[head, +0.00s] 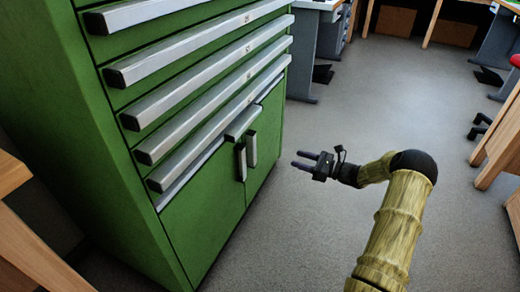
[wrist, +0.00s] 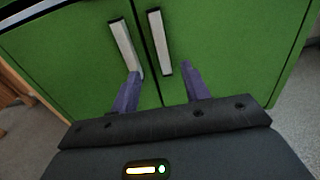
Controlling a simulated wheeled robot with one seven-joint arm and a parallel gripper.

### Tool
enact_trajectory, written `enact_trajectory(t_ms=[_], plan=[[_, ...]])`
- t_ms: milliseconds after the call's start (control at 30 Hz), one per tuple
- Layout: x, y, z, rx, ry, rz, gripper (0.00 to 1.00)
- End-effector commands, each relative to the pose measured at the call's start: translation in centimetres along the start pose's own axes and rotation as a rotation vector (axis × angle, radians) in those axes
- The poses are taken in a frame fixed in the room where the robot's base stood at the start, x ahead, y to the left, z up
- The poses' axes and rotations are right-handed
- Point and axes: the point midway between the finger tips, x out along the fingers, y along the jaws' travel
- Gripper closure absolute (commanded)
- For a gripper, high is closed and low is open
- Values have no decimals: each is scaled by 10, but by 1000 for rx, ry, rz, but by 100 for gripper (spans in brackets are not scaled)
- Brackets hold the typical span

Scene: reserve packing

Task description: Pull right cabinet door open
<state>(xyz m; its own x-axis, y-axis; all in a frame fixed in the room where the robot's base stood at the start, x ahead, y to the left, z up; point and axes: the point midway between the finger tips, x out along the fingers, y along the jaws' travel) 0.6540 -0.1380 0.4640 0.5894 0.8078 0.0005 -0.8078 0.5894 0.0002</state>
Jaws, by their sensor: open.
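The green cabinet (head: 120,140) stands at the left in the head view, with several drawers above two lower doors. The right door (head: 264,150) is shut and has an upright silver handle (head: 252,148). The left door (head: 205,215) is also shut, with its own handle (head: 241,162). In the wrist view the right handle (wrist: 160,42) and the left handle (wrist: 126,47) sit side by side. My gripper (head: 300,160) is open, to the right of the right handle and apart from it. In the wrist view its purple fingers (wrist: 160,88) point at the doors, holding nothing.
Grey floor (head: 330,230) is free around my arm and in front of the cabinet. A wooden bench edge (head: 15,175) is at the far left. Desks stand behind, and a wooden table (head: 500,140) is at the right.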

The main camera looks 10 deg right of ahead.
Motion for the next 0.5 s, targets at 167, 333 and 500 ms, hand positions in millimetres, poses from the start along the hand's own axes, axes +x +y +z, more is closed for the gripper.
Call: enact_trajectory(t_ms=[167, 333, 500], plan=[[28, 2, -4, -1, 0, 5, 54], [57, 2, -4, -3, 0, 6, 54], [88, 2, -4, -2, -1, 5, 54]])
